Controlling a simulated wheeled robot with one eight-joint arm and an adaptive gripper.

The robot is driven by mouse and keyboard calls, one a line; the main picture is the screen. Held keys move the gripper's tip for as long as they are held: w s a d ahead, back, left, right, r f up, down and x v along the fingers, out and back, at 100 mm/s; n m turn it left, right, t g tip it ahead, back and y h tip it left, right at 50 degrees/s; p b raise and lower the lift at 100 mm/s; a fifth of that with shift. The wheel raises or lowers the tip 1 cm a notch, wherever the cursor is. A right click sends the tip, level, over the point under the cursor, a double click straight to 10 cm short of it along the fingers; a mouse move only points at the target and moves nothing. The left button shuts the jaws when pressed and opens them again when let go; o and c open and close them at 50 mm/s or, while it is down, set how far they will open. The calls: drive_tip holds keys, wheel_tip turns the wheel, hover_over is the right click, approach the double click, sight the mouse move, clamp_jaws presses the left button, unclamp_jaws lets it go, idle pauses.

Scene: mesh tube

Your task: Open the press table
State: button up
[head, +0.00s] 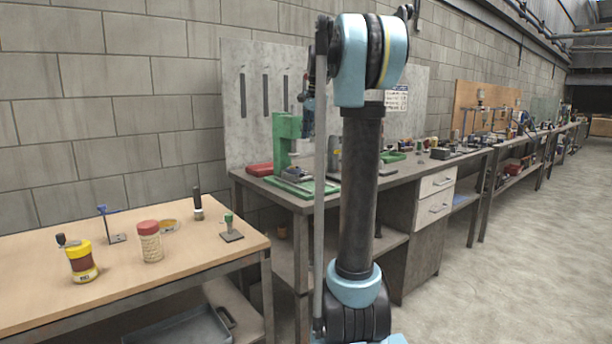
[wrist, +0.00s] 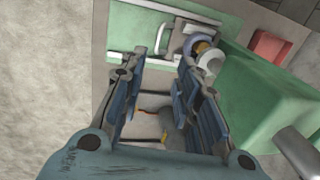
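A green press (head: 285,140) stands on the grey workbench against the wall, with a small grey table or vise (head: 297,174) on its flat green base. In the wrist view the press's green body (wrist: 265,105) is at the right, and the grey table part with a metal handle (wrist: 162,38) is near the top. My gripper (wrist: 158,75) is open above the press base, with its two fingers apart. An orange-and-grey item shows between the fingers, too small to identify. In the head view my arm hides most of my gripper.
A red box (head: 260,169) lies left of the press; it also shows in the wrist view (wrist: 270,47). The workbench (head: 402,180) has white drawers (head: 436,183) at its right. A wooden table (head: 190,262) with jars and small tools stands at the left. The floor at right is clear.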

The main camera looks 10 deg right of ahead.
drive_tip(key=f, duration=0.5)
drive_tip(key=w+a+f, duration=0.1)
drive_tip(key=f, duration=0.4)
drive_tip(key=w+f, duration=0.1)
drive_tip(key=f, duration=0.4)
drive_tip(key=shift+w+a+f, duration=0.2)
drive_tip(key=shift+f, duration=0.2)
clamp_jaws()
